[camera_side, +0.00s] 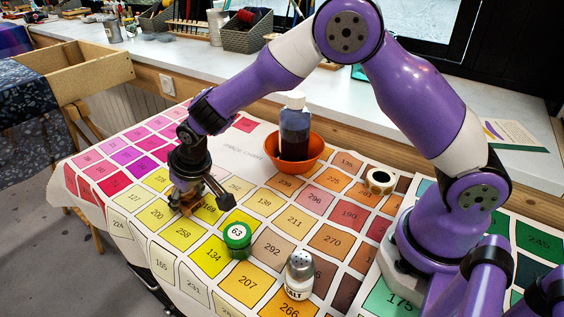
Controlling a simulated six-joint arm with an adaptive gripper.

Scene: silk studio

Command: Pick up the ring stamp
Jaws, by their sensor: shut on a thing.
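My gripper (190,198) points down over the yellow squares at the left of the colour chart. It is shut on a small brown, wood-coloured piece (186,207), which looks like the ring stamp. The fingers hide most of it, and I cannot tell whether it touches the chart or hangs just above it.
A salt shaker (299,275) stands farther front. An orange bowl (308,160) holds a dark bottle (295,128). A white roll (380,180) lies right. The chart's left side (110,170) is clear.

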